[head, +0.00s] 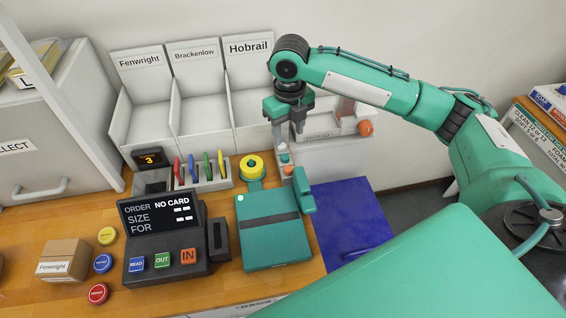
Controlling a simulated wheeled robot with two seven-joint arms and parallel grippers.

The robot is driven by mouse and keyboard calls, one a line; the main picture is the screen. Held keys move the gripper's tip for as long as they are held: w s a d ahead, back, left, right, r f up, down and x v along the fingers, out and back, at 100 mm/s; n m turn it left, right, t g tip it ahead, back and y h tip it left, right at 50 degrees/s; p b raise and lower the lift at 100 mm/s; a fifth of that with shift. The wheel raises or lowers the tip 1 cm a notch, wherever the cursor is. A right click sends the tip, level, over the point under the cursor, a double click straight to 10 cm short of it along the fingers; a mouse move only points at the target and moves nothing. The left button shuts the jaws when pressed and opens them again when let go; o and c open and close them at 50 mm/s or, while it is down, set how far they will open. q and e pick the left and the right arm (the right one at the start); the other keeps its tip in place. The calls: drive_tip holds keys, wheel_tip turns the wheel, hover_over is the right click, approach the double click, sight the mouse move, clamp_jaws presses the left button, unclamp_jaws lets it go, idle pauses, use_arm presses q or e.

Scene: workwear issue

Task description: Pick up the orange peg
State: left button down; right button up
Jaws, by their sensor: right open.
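A small orange peg (288,170) shows in the head view in a narrow grey holder, just left of the teal block at the back right of the teal case. Pale and teal pegs (284,157) stand behind it in the same row. My right gripper (289,138) points down above and behind this row, open, with nothing seen between its fingers. The orange peg lies below and in front of the fingertips, apart from them. Its lower part is hidden in the holder. My left gripper is not in view.
The teal case (272,238) and a dark order terminal (166,240) stand in front. White labelled bins (197,110) stand behind. A blue panel (350,225) lies to the right.

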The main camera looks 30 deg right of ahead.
drive_tip(key=p, duration=0.1)
approach(289, 169)
wheel_tip(289, 169, down, 2)
drive_tip(key=shift+w+f, duration=0.1)
drive_tip(key=shift+f, duration=0.15)
drive_tip(key=shift+w+f+p, duration=0.1)
drive_tip(key=shift+f+p, duration=0.2)
drive_tip(key=shift+f, duration=0.05)
drive_tip(key=shift+f+p, duration=0.45)
drive_tip(key=shift+f, duration=0.05)
wheel_tip(289, 169, down, 4)
drive_tip(key=shift+r+p, duration=0.2)
drive_tip(key=shift+p, duration=0.55)
drive_tip(key=shift+f, duration=0.35)
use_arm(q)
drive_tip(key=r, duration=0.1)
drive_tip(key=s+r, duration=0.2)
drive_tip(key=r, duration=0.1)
use_arm(e)
drive_tip(key=c, duration=1.1)
